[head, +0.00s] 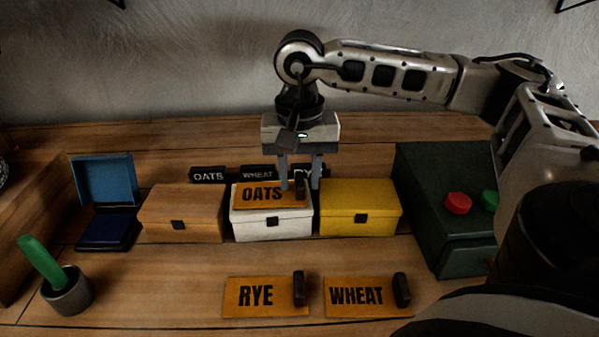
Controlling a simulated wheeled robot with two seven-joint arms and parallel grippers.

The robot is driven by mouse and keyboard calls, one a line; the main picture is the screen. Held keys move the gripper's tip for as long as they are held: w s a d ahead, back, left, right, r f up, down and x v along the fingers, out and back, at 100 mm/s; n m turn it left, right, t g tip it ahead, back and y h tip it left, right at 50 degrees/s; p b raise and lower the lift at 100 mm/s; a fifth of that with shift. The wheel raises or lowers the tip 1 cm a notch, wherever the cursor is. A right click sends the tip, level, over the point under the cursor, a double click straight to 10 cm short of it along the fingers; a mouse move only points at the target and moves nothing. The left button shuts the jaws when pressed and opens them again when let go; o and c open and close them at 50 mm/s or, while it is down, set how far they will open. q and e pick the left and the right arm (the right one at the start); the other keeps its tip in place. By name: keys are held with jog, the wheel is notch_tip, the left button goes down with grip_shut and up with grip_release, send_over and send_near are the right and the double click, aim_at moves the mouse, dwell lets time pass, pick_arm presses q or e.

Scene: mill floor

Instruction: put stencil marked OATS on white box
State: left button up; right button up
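The orange stencil marked OATS (262,194) lies over the lid of the white box (271,226), its black handle at its right end. It looks to rest on the lid, and covers most of it. My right gripper (300,186) points down over the stencil's right end. Its two fingers stand apart on either side of the handle, with gaps visible between them and the handle. My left gripper is not in view.
A tan box (182,216) and a yellow box (360,211) flank the white box closely. RYE (262,297) and WHEAT (358,297) stencils lie in front. A blue ink pad (106,228), a cup (68,293) and a green button console (458,250) stand at the sides.

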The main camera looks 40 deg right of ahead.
jog(key=shift+r, duration=0.3)
pick_arm(q)
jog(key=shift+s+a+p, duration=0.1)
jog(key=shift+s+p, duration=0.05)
jog(key=shift+p, duration=0.3)
pick_arm(e)
notch_tip(320, 180, up, 12)
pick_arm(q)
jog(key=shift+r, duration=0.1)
